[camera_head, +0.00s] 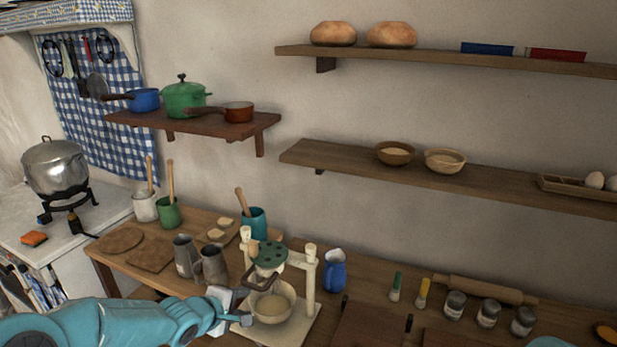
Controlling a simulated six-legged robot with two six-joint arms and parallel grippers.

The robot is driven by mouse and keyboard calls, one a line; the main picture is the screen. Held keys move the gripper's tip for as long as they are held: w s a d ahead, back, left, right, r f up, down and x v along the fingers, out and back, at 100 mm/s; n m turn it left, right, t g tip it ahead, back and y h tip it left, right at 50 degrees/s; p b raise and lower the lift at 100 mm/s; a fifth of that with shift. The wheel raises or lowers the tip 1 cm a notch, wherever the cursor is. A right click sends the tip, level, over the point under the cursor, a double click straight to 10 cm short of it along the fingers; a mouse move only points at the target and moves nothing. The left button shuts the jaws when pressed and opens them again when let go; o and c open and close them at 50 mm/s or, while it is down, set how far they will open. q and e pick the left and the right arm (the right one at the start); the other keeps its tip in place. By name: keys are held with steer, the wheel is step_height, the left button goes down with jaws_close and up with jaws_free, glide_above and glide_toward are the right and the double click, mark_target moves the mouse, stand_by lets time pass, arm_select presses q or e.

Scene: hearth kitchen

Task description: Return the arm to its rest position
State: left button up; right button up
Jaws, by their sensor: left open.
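My left arm (120,322) comes in from the lower left, teal with a grey wrist, stretched toward the wooden counter. My left gripper (243,306) is open, with nothing seen between its fingers. It is just left of a pale bowl (272,308) on a cream stand; whether it touches the bowl or stand cannot be told. A green disc with holes (269,256) sits in the stand above the bowl. My right gripper is not in view.
Two grey metal jugs (212,266) stand behind the left gripper. A blue jug (334,270) stands right of the stand. Several jars (488,313) and a rolling pin (485,290) are farther right. A stove with a pot (55,166) is at left. Shelves (440,175) line the wall.

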arm_select(q)
steer(key=s+d+f+g, duration=0.1)
steer(key=s+f, duration=0.1)
steer(key=f, duration=0.2)
steer(key=s+f+g+b, duration=0.1)
steer(key=f, duration=0.3)
steer(key=s+d+f+b, duration=0.1)
steer(key=s+f, duration=0.1)
steer(key=f, duration=0.3)
steer(key=shift+s+d+n+g, duration=0.3)
steer(key=shift+s+n+g, duration=0.05)
steer(key=shift+n+g, duration=0.05)
steer(key=s+d+f+m+g+b, duration=0.1)
steer(key=s+d+f+g+b, duration=0.15)
steer(key=s+f, duration=0.75)
steer(key=s+d+f+m+g, duration=0.1)
steer(key=s+f+m+g, duration=0.1)
steer(key=s+m, duration=0.4)
steer(key=s+d+f+m+g, duration=0.1)
steer(key=s+f+m, duration=0.3)
steer(key=s, duration=0.8)
steer(key=shift+d+f+m+g, duration=0.2)
steer(key=shift+m+g, duration=0.45)
steer(key=shift+m, duration=0.25)
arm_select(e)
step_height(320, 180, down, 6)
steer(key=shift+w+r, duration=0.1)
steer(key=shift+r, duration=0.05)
arm_select(q)
steer(key=shift+s, duration=0.1)
